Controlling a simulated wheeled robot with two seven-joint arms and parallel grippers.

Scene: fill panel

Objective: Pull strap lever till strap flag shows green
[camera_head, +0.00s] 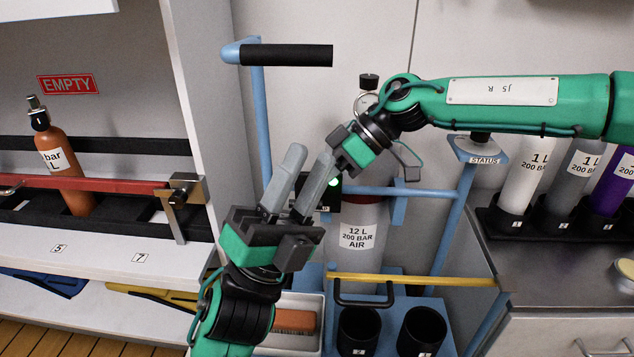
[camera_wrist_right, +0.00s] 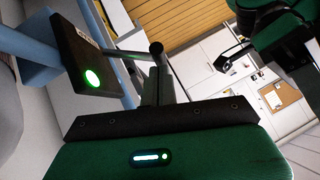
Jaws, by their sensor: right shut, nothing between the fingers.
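The strap flag looks to be a dark box with a lit green dot (camera_head: 333,182), on the cart's frame by the 12 L air cylinder (camera_head: 363,220). The green dot also shows in the right wrist view (camera_wrist_right: 92,78). A dark bar with a round end (camera_wrist_right: 156,48), perhaps the strap lever, is beside the box there; grippers hide this area in the head view. My left gripper (camera_head: 298,180) points up, its grey fingers parted with nothing seen between them. My right gripper (camera_head: 322,178) is shut and empty, close behind it; its fingertips are largely hidden. Lever contact cannot be told.
A blue cart frame with a black handle (camera_head: 287,55) stands in the middle. A yellow bar (camera_head: 412,280) crosses above black cups. At left a shelf holds an orange bottle (camera_head: 62,160) behind a red bar (camera_head: 85,183). Bottles stand on the right counter (camera_head: 560,262).

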